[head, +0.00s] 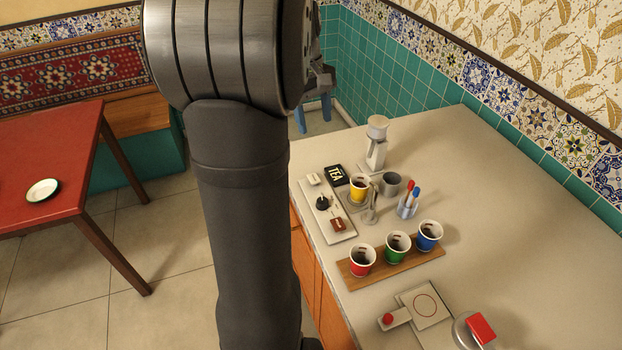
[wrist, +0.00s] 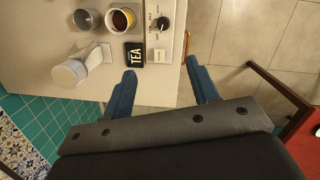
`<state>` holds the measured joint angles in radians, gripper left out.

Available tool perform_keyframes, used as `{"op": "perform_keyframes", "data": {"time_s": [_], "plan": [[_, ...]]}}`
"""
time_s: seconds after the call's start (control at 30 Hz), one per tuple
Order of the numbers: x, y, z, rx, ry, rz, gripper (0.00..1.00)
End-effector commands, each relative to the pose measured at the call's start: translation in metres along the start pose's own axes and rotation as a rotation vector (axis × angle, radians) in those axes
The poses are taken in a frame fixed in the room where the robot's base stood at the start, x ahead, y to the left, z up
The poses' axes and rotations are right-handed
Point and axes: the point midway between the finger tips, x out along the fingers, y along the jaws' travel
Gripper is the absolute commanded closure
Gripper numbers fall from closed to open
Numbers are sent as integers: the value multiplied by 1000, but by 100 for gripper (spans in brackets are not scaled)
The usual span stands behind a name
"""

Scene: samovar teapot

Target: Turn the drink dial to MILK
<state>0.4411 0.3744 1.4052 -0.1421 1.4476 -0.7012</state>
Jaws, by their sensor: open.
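The drink dial is a black knob (head: 323,203) on a pale panel (head: 342,236) along the counter's left edge. The dial also shows in the wrist view at the top (wrist: 163,23), with small lettering beside it, too small to read surely. I cannot tell where its pointer is set. A black TEA sign (head: 335,175) lies beside the panel. My gripper (wrist: 160,70) is open and empty, its two blue fingers spread apart in the wrist view. The dial lies beyond the fingertips, not between them.
A white block (head: 313,179) and a brown block (head: 338,224) sit on the panel. Near it are a yellow cup (head: 358,188), a grey cup (head: 391,184) and a white dispenser (head: 376,145). Red, green and blue cups stand on a wooden board (head: 400,266).

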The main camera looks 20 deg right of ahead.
Motion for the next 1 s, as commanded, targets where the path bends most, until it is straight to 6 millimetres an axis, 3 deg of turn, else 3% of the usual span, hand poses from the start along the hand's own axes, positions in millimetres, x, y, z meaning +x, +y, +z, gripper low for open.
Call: {"op": "perform_keyframes", "data": {"time_s": [0.03,0.1,0.2,0.3,0.57,1.0], "plan": [[23,-8,-14,-101,-50,14,46],[48,-16,-27,-234,-110,40,46],[75,-25,-41,-386,-176,67,46],[90,-30,-48,-473,-211,84,46],[120,-27,-43,-496,-222,86,46],[213,-14,-25,-493,-222,84,46]]}}
